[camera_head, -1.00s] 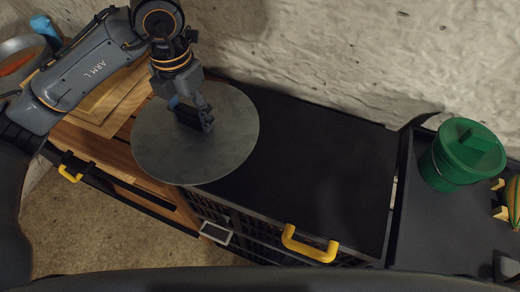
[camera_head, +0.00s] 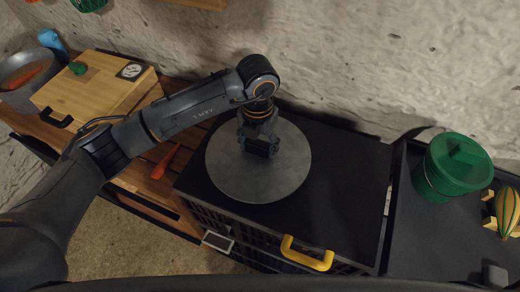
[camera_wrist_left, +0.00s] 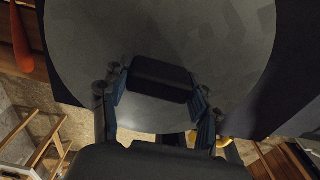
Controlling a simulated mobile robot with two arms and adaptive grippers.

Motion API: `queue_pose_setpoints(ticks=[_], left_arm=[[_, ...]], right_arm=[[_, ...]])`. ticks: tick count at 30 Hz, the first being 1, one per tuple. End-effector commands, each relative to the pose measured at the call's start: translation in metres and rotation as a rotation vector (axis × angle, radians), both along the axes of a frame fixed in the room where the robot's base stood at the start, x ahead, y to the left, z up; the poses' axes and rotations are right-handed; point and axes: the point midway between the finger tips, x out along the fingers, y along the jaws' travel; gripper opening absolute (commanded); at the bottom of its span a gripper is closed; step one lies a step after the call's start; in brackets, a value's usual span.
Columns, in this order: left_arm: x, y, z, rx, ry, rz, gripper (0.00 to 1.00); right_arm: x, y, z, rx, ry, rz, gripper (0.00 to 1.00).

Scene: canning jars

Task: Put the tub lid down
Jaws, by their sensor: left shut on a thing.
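The tub lid (camera_head: 270,188) is a flat grey disc with a black block handle (camera_wrist_left: 160,78). In the head view it lies flat over the left part of the black cabinet top (camera_head: 342,190). I cannot tell whether it touches that top or hangs just above it. My left gripper (camera_head: 260,146) reaches down onto the lid's middle. In the left wrist view its two fingers (camera_wrist_left: 158,92) are on either side of the handle, shut on it. My right gripper is not in view.
A green lidded tub (camera_head: 452,168) and a striped orange-green object (camera_head: 507,212) stand on a dark surface at the right. A yellow handle (camera_head: 306,254) sticks out at the cabinet's front. A carrot (camera_head: 165,161) and a wooden box (camera_head: 100,86) are at the left. The cabinet top's right half is clear.

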Motion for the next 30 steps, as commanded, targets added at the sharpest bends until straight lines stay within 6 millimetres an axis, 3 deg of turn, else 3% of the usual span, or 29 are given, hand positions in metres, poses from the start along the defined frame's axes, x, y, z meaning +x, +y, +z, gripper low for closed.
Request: queue_pose_setpoints(ticks=[8,19,20,23,30], left_arm=[[0.0,-0.005,-0.033,-0.001,0.001,0.0,0.21],[0.001,-0.005,-0.04,0.0,0.0,-0.001,0.21],[0.001,-0.005,-0.04,0.001,0.0,-0.001,0.63],[0.001,-0.005,-0.039,0.001,0.001,-0.001,0.83],[0.001,-0.005,-0.039,0.0,0.001,-0.001,0.83]], right_arm=[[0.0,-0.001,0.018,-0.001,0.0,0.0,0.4],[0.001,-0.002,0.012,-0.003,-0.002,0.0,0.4],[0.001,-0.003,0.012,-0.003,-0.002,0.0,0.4],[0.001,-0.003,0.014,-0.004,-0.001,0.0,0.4],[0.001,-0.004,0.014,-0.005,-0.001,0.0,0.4]])
